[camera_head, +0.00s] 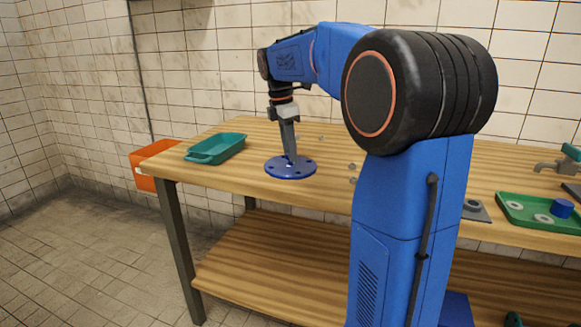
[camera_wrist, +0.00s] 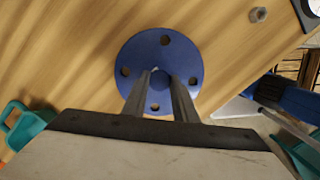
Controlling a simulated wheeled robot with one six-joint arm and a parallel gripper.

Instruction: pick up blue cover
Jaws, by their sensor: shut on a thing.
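The blue cover (camera_head: 291,168) is a round blue disc with several holes near its rim, on or just above the wooden table; the gap cannot be judged. It also shows in the wrist view (camera_wrist: 183,52), below the fingers. My gripper (camera_head: 290,158) points straight down at the middle of the cover. In the wrist view my gripper's fingertips (camera_wrist: 160,76) come together over the cover's centre. The fingers are shut on the cover's middle part, which they mostly hide.
A teal tray (camera_head: 216,148) lies left of the cover, with an orange bin (camera_head: 152,160) beyond the table's left end. Several small nuts lie right of the cover. A green tray (camera_head: 530,212) with a blue part (camera_head: 562,208) is at the far right. Bare wood surrounds the cover.

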